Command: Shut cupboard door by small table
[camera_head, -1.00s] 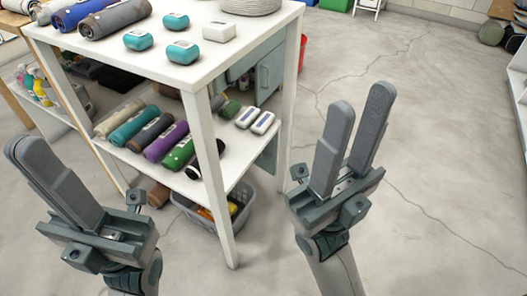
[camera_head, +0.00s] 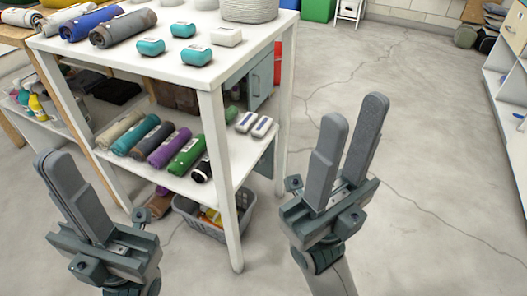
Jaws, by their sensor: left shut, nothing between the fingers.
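A grey-teal cupboard door (camera_head: 260,85) with a small handle shows behind the white small table (camera_head: 213,72), partly hidden by its top and legs. Its hinge side and how far it stands open cannot be told. A lower teal panel (camera_head: 266,160) shows behind the table's lower shelf. My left gripper (camera_head: 58,162) is shut and empty, left of the table's front leg. My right gripper (camera_head: 355,112) is open and empty over the floor right of the table. Neither gripper touches the door.
The table holds rolled towels (camera_head: 123,27), teal packs (camera_head: 151,47) and a woven basket (camera_head: 248,10). A grey crate (camera_head: 214,232) stands beneath it. White shelving (camera_head: 515,130) stands at the right edge. The floor (camera_head: 425,110) between is clear.

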